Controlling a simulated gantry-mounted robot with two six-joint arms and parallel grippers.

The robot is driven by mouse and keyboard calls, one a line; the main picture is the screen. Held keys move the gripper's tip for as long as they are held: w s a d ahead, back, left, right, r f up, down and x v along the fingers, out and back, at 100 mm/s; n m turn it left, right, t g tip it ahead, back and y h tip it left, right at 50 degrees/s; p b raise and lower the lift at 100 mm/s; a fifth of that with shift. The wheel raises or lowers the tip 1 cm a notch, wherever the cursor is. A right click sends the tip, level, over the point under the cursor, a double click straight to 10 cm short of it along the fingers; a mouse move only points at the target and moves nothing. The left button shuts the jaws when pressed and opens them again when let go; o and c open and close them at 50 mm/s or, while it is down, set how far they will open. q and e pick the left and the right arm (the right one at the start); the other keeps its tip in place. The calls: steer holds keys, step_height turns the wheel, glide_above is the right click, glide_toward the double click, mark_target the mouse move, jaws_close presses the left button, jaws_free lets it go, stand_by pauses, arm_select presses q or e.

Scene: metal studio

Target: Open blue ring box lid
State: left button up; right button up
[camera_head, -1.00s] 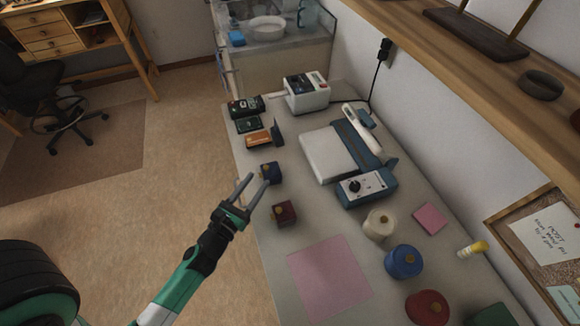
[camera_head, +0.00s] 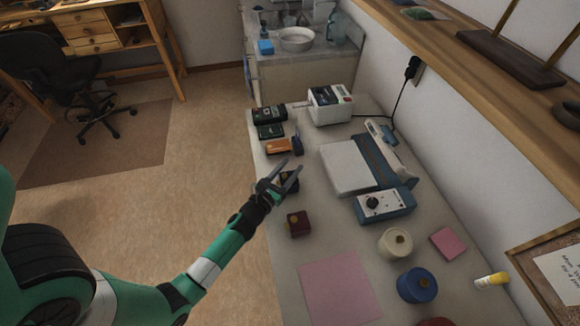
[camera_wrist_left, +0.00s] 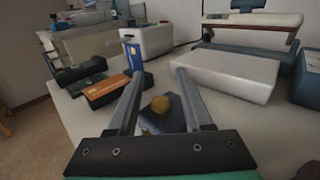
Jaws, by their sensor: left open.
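The small blue ring box (camera_head: 292,187) stands near the left edge of the table and is partly hidden by my left gripper in the head view. In the left wrist view the blue box (camera_wrist_left: 172,126) shows low between the fingers, with a round gold knob (camera_wrist_left: 160,104) on top. My left gripper (camera_head: 288,165) is open over the box. Its two fingers, also in the left wrist view (camera_wrist_left: 160,74), lie on either side of the knob with nothing held. I cannot tell whether they touch the box. My right gripper is not in view.
A dark red box (camera_head: 297,223) stands just nearer. A white-and-blue sealing machine (camera_head: 347,168) lies to the right. Spools, including a blue one (camera_head: 417,286), and a pink sheet (camera_head: 340,288) lie nearer.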

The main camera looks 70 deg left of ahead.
arm_select(q)
steer(key=shift+w, duration=0.1)
jaws_close()
stand_by(0.3)
